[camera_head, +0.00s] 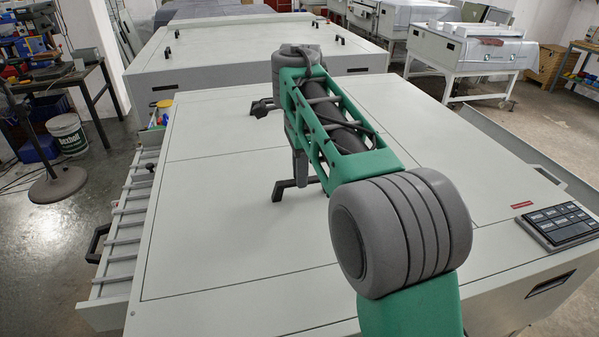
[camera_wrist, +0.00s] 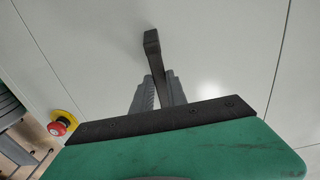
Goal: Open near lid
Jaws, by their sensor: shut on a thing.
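The near lid (camera_head: 225,235) is the pale front panel on top of the plate processor and lies flat and shut. In the wrist view the handle (camera_wrist: 152,42) runs between the two grey fingers. My gripper (camera_head: 300,170) reaches down from above and is shut on this handle; its fingers (camera_wrist: 158,92) sit on either side of the bar. My arm hides part of the handle and the lid's right part in the head view.
Another black handle (camera_head: 263,107) is on the far lid. A red emergency button (camera_wrist: 58,128) is at the machine's edge. A keypad (camera_head: 558,223) lies at the right. A slatted open tray (camera_head: 125,235) sticks out left. A second machine (camera_head: 200,65) stands behind.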

